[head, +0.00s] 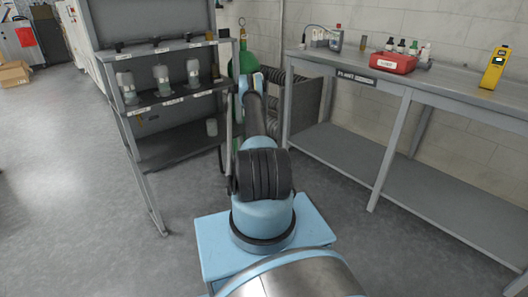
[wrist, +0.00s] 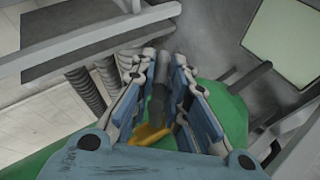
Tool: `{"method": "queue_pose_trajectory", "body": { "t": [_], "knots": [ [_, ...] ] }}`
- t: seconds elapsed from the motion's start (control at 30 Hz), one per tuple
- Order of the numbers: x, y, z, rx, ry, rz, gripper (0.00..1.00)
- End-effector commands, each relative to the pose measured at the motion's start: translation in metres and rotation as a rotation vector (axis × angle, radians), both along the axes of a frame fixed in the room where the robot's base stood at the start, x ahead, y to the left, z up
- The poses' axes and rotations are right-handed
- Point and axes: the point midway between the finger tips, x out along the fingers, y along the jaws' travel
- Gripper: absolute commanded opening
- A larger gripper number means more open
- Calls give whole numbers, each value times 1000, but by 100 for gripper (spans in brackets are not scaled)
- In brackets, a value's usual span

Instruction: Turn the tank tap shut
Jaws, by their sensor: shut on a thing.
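The green gas tank (head: 246,56) stands behind the shelf rack in the head view, largely hidden by my arm. Its green body (wrist: 215,105) fills the area beneath and beside my gripper in the wrist view. My gripper (wrist: 157,76) has its two blue-grey fingers on either side of a dark grey bar, which appears to be the tank tap (wrist: 158,98). It is shut on this tap. A yellow part (wrist: 149,134) shows below the bar, between the fingers. The exact finger contact is partly hidden. In the head view the gripper is hidden behind my arm.
A shelf rack (head: 180,98) with several capped jars stands close left of my arm. A grey bench (head: 440,90) on the right carries a red tray (head: 392,63) and a yellow meter (head: 494,69). Dark corrugated hoses (wrist: 85,90) run beside the tank.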

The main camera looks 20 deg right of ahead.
Motion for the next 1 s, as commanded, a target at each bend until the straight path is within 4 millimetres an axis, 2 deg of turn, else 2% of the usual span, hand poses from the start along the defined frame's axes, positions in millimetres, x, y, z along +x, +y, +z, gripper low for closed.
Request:
{"method": "queue_pose_trajectory", "body": {
  "t": [0.4, 0.43, 0.5, 1.0],
  "knots": [
    [3, 6, 1, -6, -5, 10, 0],
    [3, 7, 1, -6, -5, 10, 19],
    [3, 7, 1, -6, -5, 10, 35],
    [3, 9, 1, -5, -4, 10, 35]
  ]
}}
